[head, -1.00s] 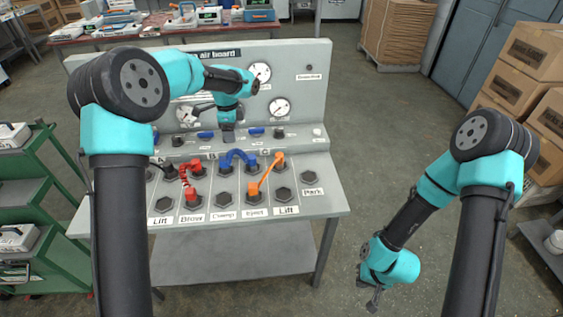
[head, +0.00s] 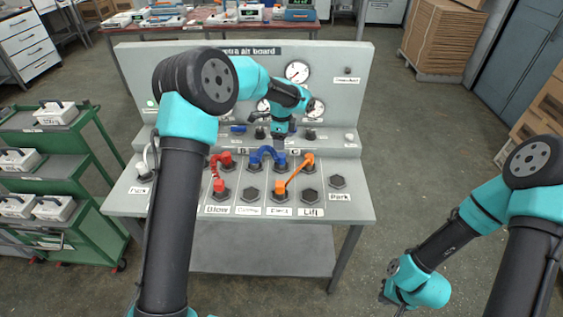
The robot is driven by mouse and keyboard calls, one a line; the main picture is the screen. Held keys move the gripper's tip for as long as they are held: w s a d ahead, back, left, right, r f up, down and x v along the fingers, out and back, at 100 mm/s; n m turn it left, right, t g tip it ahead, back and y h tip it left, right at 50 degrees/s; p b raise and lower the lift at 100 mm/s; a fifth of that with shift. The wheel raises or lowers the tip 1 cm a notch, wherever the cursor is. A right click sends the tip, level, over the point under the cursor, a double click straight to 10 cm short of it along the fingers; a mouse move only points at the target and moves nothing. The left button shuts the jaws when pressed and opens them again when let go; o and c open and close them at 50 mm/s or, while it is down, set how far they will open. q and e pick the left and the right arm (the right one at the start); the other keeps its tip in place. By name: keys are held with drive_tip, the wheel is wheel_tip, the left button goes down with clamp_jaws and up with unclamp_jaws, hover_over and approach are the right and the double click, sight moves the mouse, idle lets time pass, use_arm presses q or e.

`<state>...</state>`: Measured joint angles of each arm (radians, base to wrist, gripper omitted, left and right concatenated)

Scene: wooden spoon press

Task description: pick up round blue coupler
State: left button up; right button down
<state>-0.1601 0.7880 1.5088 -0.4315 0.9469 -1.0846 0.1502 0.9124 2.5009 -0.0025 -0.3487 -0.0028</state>
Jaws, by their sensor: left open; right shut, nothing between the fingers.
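A blue arched hose (head: 267,153) with blue ends stands on the sloped panel between two sockets. A small blue piece (head: 238,128) lies on the ledge behind it; I cannot tell whether it is round or which blue part is the coupler. My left gripper (head: 281,139) is open, pointing down in front of the ledge, just above and behind the right end of the blue hose in the picture. Its fingers are small, and I cannot see anything between them. My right gripper (head: 386,293) is shut and empty, low over the floor, right of the board.
A red hose (head: 217,172) and an orange link (head: 294,171) stand on either side of the blue hose. Dark knobs (head: 310,134) line the ledge below gauges (head: 297,72). A green cart (head: 60,165) stands left. My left arm hides part of the panel.

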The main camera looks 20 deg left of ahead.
sight(282, 155)
use_arm(q)
wheel_tip(282, 155, down, 6)
idle(0.5)
drive_tip(key=shift+f, duration=2.6)
drive_tip(key=c, duration=1.1)
